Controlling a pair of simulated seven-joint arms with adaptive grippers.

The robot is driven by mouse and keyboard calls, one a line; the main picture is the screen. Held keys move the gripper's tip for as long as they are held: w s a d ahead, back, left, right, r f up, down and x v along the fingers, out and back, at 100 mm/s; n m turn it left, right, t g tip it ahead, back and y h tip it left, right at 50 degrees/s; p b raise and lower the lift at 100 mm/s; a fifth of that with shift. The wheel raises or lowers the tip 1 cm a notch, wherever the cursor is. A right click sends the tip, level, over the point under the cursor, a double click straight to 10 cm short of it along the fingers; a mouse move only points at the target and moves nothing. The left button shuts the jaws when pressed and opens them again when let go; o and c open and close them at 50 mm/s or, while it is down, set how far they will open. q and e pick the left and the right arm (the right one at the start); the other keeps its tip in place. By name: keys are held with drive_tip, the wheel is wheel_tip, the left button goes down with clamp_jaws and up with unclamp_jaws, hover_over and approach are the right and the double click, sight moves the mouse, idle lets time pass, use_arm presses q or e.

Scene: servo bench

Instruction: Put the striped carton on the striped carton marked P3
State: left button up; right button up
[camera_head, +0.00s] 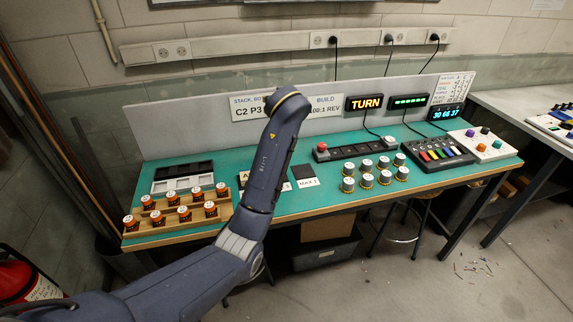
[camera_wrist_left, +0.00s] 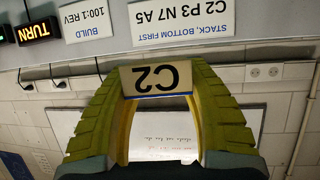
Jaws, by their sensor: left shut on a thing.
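In the left wrist view my left gripper (camera_wrist_left: 157,88) has its two yellow-green ridged fingers closed on a small beige carton (camera_wrist_left: 156,80). The carton reads C2 upside down and has a thin blue stripe along one edge. It is held up in front of the back wall. In the head view my left arm rises over the bench and hides its own gripper and the held carton. No carton marked P3 can be made out; my arm covers the middle of the bench. My right gripper is not in view.
A sign (camera_wrist_left: 186,22) reads "Stack, bottom first, C2 P3 N7 A5". On the green bench (camera_head: 300,208), a wooden rack (camera_head: 160,228) of orange-black cans stands left, a MAX 1 card (camera_head: 307,182) in the middle, and several silver cylinders (camera_head: 366,180) right of it. Coloured-button panels fill the right end.

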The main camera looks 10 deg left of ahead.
use_arm(q)
drive_tip(key=shift+s+a+f+n+y, duration=0.15)
drive_tip(key=shift+a+f+n+y, duration=0.2)
drive_tip(key=shift+a+n+y, duration=0.4)
drive_tip(key=shift+a+f, duration=0.2)
drive_tip(key=shift+f, duration=0.15)
wheel_tip(320, 180, down, 19)
drive_tip(key=shift+s+f, duration=0.1)
drive_tip(key=shift+f+g, duration=0.1)
drive_tip(key=shift+g, duration=0.2)
drive_tip(key=o, duration=1.1)
drive_tip(key=shift+o, duration=0.2)
drive_tip(key=shift+s+r, duration=0.1)
drive_tip(key=shift+r, duration=0.1)
drive_tip(key=v, duration=1.1)
drive_tip(key=shift+s+d, duration=0.25)
drive_tip(key=shift+s, duration=0.05)
